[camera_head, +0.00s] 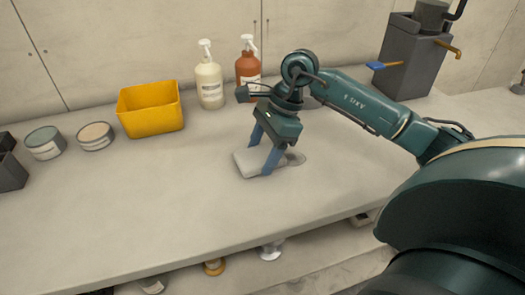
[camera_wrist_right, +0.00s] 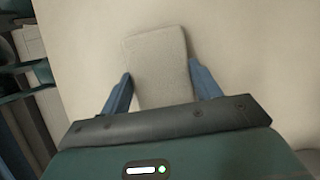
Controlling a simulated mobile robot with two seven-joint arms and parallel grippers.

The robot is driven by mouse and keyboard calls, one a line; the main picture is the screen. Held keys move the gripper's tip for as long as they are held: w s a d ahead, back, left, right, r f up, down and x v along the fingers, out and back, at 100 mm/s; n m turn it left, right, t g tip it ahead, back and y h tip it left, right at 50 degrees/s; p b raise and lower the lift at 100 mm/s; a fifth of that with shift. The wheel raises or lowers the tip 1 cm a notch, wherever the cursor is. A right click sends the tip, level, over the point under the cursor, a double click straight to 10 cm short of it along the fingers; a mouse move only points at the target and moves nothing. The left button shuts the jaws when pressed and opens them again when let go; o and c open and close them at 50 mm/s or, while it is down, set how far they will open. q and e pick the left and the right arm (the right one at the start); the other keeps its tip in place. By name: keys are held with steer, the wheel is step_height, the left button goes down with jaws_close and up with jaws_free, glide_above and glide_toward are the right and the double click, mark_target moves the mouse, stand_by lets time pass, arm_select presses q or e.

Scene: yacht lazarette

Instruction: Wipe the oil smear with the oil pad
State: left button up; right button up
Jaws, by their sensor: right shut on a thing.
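The oil pad (camera_head: 245,165) is a pale grey rectangular block, low on the bench top. It also shows in the right wrist view (camera_wrist_right: 158,62), between the two blue fingers. My right gripper (camera_head: 265,160) is shut on the pad from above, with a finger at each side. The oil smear (camera_head: 296,159) is a dark greyish patch on the bench, just right of the pad and partly hidden by the gripper finger. My left gripper is not in view.
A yellow bin (camera_head: 150,112), a cream spray bottle (camera_head: 209,82) and a red-brown spray bottle (camera_head: 246,65) stand along the back. Two round tins (camera_head: 45,143) (camera_head: 95,136) sit at the left. A grey box with a blue-tipped tool (camera_head: 410,60) stands back right. The front bench is clear.

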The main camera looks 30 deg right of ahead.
mark_target(257, 156)
step_height(257, 156, up, 2)
steer(key=shift+r, duration=0.15)
steer(key=shift+d+r+p, duration=0.2)
steer(key=shift+r+p, duration=0.05)
steer(key=shift+p, duration=0.15)
steer(key=shift+r, duration=0.45)
steer(key=shift+r+p, duration=1.15)
steer(key=shift+r, duration=0.3)
steer(key=shift+r+p, duration=0.35)
steer(key=shift+r, duration=0.35)
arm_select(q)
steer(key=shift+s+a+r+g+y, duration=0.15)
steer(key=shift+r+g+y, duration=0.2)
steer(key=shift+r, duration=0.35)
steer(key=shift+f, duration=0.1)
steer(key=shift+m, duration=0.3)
arm_select(e)
steer(key=shift+a+f, duration=0.1)
